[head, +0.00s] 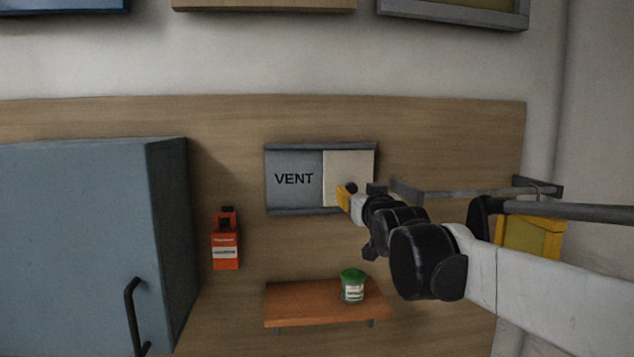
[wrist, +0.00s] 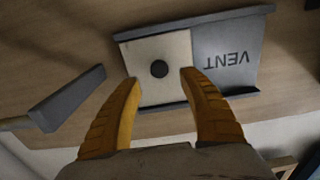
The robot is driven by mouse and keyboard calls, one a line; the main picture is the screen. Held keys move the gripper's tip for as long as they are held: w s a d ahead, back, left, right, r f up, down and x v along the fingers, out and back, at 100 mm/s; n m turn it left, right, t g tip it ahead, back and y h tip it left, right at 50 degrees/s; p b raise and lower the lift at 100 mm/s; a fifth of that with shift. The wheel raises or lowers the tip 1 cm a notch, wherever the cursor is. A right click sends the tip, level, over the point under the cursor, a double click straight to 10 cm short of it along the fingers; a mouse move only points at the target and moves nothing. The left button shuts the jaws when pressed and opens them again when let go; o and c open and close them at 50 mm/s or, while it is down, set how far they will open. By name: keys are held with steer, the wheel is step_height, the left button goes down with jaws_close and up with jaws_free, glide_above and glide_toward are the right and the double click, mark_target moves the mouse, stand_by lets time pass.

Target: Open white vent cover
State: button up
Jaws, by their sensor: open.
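The white vent cover (head: 345,172) is a pale panel in a grey wall frame (head: 293,193) marked VENT. It covers the right part of the frame in the head view. In the wrist view the white vent cover (wrist: 164,84) has a round black knob (wrist: 159,69) near its middle. My gripper (wrist: 157,75) is open, with its two yellow fingers on either side of the knob in that view. I cannot tell whether the fingers touch the cover. In the head view my gripper (head: 347,196) is at the cover's lower part and hides some of it.
A grey rail (head: 470,192) runs along the wall to the right, close to my arm. Below is an orange-brown shelf (head: 300,304) with a green-lidded jar (head: 352,286).

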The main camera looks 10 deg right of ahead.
mark_target(352, 188)
steer(key=w+p, duration=0.1)
steer(key=w, duration=0.5)
steer(key=shift+s, duration=0.1)
jaws_close()
